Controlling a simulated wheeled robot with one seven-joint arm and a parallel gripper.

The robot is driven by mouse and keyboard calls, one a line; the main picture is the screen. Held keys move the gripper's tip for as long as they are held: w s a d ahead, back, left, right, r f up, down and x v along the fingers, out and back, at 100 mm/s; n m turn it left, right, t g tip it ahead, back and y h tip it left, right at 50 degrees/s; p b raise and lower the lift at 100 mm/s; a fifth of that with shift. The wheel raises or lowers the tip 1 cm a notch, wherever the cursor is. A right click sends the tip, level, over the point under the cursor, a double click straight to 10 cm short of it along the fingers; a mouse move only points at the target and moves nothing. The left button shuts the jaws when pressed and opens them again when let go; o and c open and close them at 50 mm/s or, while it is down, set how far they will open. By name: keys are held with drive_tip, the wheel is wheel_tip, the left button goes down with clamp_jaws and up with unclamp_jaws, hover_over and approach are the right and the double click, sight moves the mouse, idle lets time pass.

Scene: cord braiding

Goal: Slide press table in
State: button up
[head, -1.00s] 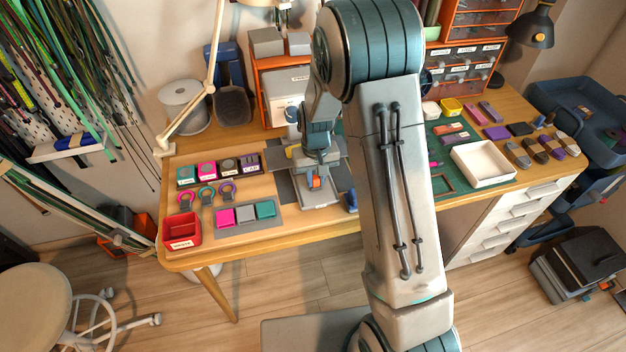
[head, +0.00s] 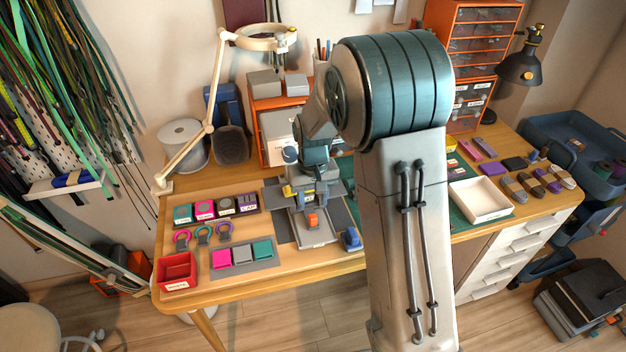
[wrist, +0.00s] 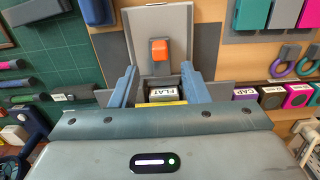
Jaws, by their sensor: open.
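The grey press table (head: 318,239) is pulled out toward the bench's front edge. An orange block (head: 312,221) stands on it; table (wrist: 155,18) and block (wrist: 159,50) also show in the wrist view. My gripper (head: 311,190) is over the press, behind the orange block in the head view. In the wrist view its two blue fingers (wrist: 159,82) are spread, with the orange block beyond their tips and not gripped. A block labelled FLAT (wrist: 163,94) shows between the fingers, with a yellow part below it. The rest of the press is largely hidden by my arm.
Left of the press are a mat with coloured blocks (head: 243,256), several rings (head: 203,233), labelled blocks (head: 228,207) and a red bin (head: 177,269). A blue object (head: 352,239) sits close to the table's right side. A white tray (head: 481,200) lies farther right.

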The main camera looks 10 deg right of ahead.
wheel_tip(320, 180, up, 7)
idle(0.3)
